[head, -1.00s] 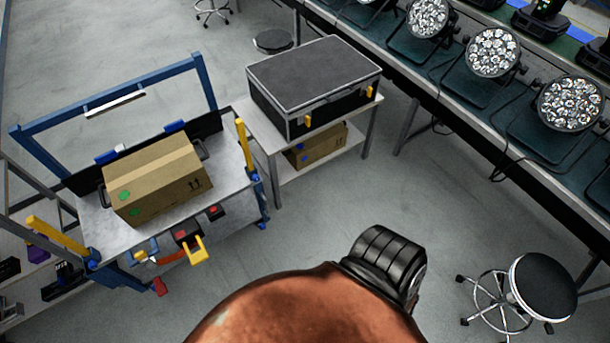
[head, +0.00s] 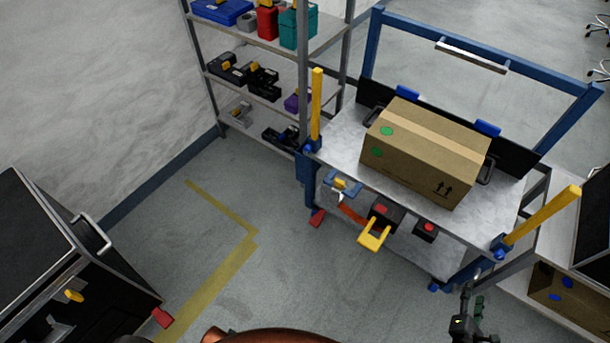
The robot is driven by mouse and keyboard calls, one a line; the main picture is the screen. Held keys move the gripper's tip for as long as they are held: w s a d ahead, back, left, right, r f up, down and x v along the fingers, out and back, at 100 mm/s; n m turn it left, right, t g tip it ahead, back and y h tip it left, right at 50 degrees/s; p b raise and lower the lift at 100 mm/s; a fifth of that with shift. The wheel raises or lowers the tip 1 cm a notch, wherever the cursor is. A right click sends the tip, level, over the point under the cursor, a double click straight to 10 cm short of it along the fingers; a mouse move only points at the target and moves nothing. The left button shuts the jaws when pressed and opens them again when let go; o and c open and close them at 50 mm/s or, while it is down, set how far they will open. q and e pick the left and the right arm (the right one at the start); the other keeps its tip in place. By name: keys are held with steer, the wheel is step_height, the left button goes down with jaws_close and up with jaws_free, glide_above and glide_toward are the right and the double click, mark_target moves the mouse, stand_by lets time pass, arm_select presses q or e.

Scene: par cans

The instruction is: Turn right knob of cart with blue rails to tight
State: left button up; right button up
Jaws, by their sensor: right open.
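The cart with blue rails (head: 478,58) stands right of the middle, with a grey top. Its right knob (head: 500,252) is a small blue part at the foot of the right yellow post (head: 545,216). A similar blue knob (head: 308,148) sits at the foot of the left yellow post (head: 317,105). I cannot tell how tight either knob is. My right gripper (head: 471,303) is at the bottom right edge, open, below and left of the right knob in the picture and apart from it. My left gripper is out of view.
A cardboard box (head: 420,160) sits on the cart top. A shelf rack (head: 330,35) stands behind left, a black case (head: 35,240) at far left. Floor between is clear.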

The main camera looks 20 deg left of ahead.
mark_target(498, 258)
steer(key=w+r+n+t+h+b, duration=0.1)
steer(key=w+r+n+t+b, duration=0.3)
steer(key=r+n, duration=0.5)
steer(key=shift+g, duration=0.5)
steer(key=x, duration=0.4)
steer(key=b+x, duration=0.1)
steer(key=x, duration=0.1)
steer(key=shift+w+d+r, duration=0.3)
steer(key=shift+d+r, duration=0.1)
steer(key=shift+d, duration=0.05)
steer(key=shift+w+d, duration=0.15)
steer(key=shift+w, duration=0.35)
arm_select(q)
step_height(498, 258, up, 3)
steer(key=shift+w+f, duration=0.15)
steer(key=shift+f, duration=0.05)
arm_select(e)
steer(key=shift+c, duration=0.6)
steer(key=c, duration=1)
steer(key=shift+f, duration=0.1)
jaws_close()
